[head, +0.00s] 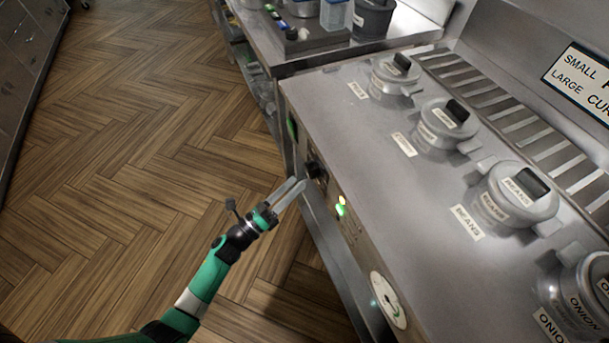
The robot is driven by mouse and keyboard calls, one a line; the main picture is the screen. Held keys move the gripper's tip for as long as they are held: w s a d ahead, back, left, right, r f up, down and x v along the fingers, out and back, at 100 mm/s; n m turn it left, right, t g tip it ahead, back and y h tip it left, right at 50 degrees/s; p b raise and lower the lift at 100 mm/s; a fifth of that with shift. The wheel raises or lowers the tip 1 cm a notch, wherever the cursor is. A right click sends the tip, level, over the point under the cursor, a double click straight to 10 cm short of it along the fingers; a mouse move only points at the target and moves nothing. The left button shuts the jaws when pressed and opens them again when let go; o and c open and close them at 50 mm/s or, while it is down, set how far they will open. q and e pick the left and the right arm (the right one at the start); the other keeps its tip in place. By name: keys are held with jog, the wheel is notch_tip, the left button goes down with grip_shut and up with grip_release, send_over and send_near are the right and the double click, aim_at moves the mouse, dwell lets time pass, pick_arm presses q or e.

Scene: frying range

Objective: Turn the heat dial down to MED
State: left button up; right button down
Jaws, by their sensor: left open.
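The heat dial is a small black knob (315,170) on the front panel of the steel frying range (350,140). Its pointer and markings are too small to read. My left gripper (296,189) is open, just in front of the panel, with its fingers pointing toward the knob. Its fingertips are close to the knob; I cannot tell whether they touch it. My right gripper is not in view.
Yellow and green lights (341,205) and a round gauge (388,300) are on the same panel, right of the knob. Lidded pots, one marked BEANS (517,194), sit in the range top. A steel counter (310,52) stands behind. The wooden floor (150,120) is clear.

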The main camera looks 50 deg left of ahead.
aim_at(307, 172)
pick_arm(q)
jog(key=x, duration=0.4)
jog(key=shift+w, duration=0.4)
jog(key=c, duration=1.4)
jog(key=shift+d+r+n+g+y+p, duration=0.1)
jog(key=shift+r+n+g+y+p, duration=0.25)
jog(key=shift+n+p, duration=0.6)
jog(key=n+g+p, duration=0.1)
jog(key=n+p, duration=0.2)
jog(key=p, duration=0.1)
jog(key=n+g+p, duration=0.1)
jog(key=n+p, duration=0.2)
jog(key=p, duration=0.1)
jog(key=n+g+y+p, duration=0.1)
jog(key=n+p, duration=0.2)
jog(key=p, duration=0.1)
jog(key=shift+r+g, duration=0.25)
jog(key=shift+r, duration=0.1)
jog(key=shift+f+n+p, duration=0.2)
jog(key=shift+n+p, duration=0.35)
jog(key=shift+p, duration=0.45)
